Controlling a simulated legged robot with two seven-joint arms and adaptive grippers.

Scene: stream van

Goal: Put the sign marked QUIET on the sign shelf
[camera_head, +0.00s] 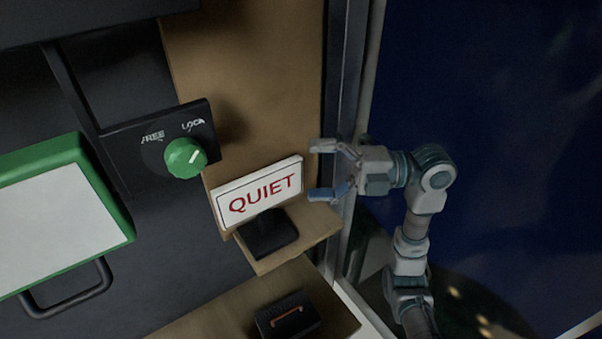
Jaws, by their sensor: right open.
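The white sign marked QUIET (258,193) in red letters stands upright on a dark base (267,234). The base rests on a small wooden shelf (312,229) against the brown wall panel. My right gripper (316,171) is at the right end of the sign. Its two fingers are apart, one above and one below, and nothing shows between them. I cannot tell whether a fingertip touches the sign's edge. My left gripper is not in view.
A dark panel with a green knob (185,157), marked FREE and LOCK, is left of the sign. A green-framed white board (62,225) and a dark handle (70,293) are further left. A black box with an orange handle (287,316) sits on a lower wooden surface (222,318).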

